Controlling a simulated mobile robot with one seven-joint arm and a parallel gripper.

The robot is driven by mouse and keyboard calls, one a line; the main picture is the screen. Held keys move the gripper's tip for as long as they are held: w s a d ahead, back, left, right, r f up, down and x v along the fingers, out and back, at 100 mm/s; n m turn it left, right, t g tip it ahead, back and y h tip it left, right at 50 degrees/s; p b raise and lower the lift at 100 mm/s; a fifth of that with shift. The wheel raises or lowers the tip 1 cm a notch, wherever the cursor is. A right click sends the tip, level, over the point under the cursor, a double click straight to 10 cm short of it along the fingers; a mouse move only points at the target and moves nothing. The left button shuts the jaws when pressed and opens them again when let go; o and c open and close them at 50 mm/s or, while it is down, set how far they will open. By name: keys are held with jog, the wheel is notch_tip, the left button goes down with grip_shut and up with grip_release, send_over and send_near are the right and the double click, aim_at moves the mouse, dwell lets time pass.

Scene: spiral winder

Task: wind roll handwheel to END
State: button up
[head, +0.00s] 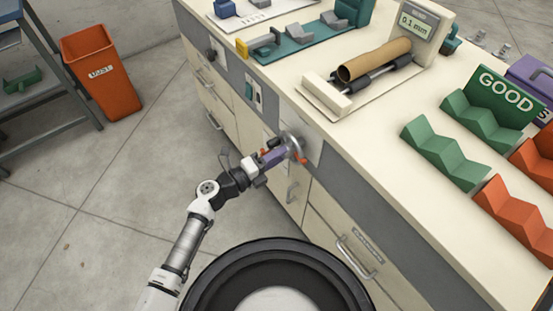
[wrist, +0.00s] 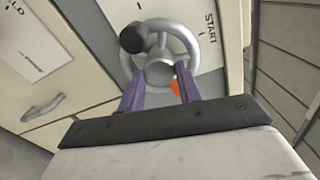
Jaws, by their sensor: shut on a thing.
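The roll handwheel (head: 296,143) is a grey wheel on a pale plate on the cabinet's front. In the wrist view the handwheel (wrist: 188,40) shows a rim, spokes, a round hub and a black knob (wrist: 132,38) at its upper left. An orange pointer (wrist: 175,88) shows just below the hub. In the head view my gripper (head: 284,152) is against the wheel.
A brown tube (head: 374,60) lies on rollers on the bench above, beside a display reading 0.1 mm (head: 414,25). Green (head: 445,150) and orange (head: 515,215) racks stand at right. Drawer handles (head: 355,258) stick out below. An orange bin (head: 103,75) stands far left; floor between is clear.

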jog(key=shift+w+n+b, duration=0.1)
jog(key=shift+n+b, duration=10.85)
jog(key=shift+n, duration=6.65)
jog(key=o, duration=1)
